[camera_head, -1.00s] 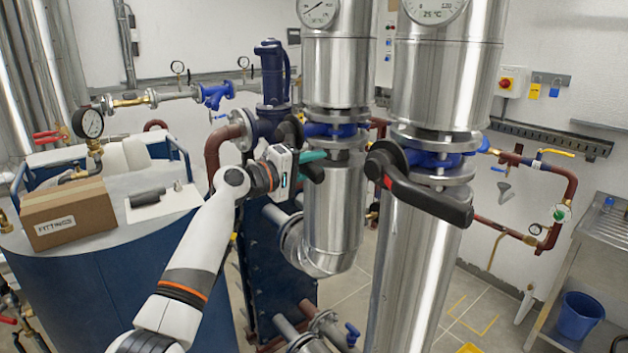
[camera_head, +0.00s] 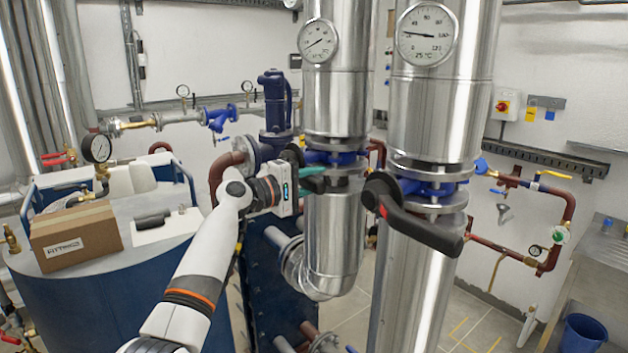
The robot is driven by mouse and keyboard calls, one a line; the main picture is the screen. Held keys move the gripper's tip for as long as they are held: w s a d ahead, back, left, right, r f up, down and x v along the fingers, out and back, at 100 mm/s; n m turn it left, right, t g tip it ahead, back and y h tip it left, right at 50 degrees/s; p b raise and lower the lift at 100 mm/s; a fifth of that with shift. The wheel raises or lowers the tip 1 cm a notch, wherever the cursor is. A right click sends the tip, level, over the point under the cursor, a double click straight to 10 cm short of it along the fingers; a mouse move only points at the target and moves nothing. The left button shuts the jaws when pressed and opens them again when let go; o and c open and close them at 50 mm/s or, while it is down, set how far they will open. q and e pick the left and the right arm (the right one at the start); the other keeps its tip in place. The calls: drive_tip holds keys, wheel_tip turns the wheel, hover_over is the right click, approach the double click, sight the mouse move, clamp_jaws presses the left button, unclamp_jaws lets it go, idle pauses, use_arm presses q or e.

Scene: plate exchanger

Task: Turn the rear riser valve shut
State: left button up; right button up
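The rear riser (camera_head: 334,225) is the left, farther steel pipe. Its valve has a blue body (camera_head: 335,157) between flanges, a black hub (camera_head: 292,154) on the left and a black lever (camera_head: 314,184) that is partly hidden. My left gripper (camera_head: 312,176) reaches in from the left just below the hub. Its teal fingers are at the lever, overlapping it in the picture. I cannot tell whether they are closed on it. The lever seems to slant down to the right. My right gripper is not in view.
A blue tank with a cardboard box (camera_head: 75,236) stands left. A sink bench stands far right.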

use_arm(q)
drive_tip(key=o, duration=0.4)
drive_tip(key=shift+w+a+r, duration=0.1)
drive_tip(key=shift+r, duration=0.3)
drive_tip(key=shift+o, duration=0.2)
drive_tip(key=shift+f, duration=0.15)
drive_tip(key=shift+s+a+f+b, duration=0.2)
drive_tip(key=shift+s+a+b, duration=0.05)
drive_tip(key=shift+a+b, duration=0.1)
drive_tip(key=b+v, duration=0.4)
drive_tip(key=v, duration=0.7)
drive_tip(key=shift+r, duration=0.15)
